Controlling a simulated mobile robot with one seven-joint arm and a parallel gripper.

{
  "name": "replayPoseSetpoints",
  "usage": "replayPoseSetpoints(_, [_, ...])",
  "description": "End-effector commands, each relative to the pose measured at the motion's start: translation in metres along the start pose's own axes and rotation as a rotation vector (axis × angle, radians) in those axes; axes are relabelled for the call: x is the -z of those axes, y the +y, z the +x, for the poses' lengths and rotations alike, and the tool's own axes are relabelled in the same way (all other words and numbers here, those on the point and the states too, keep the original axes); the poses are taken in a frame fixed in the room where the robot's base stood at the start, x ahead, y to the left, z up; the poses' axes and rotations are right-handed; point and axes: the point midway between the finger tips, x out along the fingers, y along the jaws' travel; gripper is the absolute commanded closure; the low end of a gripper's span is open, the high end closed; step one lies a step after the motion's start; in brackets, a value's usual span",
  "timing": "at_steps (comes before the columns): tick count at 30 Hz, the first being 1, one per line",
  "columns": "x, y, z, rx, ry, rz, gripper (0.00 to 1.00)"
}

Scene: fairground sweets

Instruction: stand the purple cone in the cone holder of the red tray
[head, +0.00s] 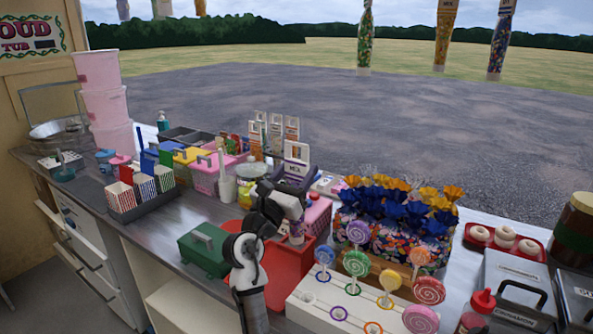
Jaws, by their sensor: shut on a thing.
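My gripper (297,217) is in the middle of the head view, above the red tray (280,268). It is shut on a small pale purple thing, which looks like the purple cone (297,237), seen just below the hand. The cone is small and partly covered by my gripper, so its exact tilt is unclear. The red tray lies on the counter behind my arm, which covers part of it. I cannot make out the cone holder, nor whether the cone touches it.
A white lollipop stand (310,300) with several tall lollipops is close on the right. Behind it are bags of sweets (400,235). A green box (203,250) stands left of the tray. Striped cartons (143,188) are farther left. Bare metal counter shows at left.

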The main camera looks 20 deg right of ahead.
Motion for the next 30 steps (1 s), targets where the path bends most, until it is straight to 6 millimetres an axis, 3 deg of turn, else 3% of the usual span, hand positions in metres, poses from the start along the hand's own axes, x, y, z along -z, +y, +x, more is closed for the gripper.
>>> replayPoseSetpoints(18, [0.019,0.0,-0.008,0.0,-0.001,-0.001,0.66])
replayPoseSetpoints(30, [0.02,0.0,-0.009,0.0,-0.001,0.0,0.66])
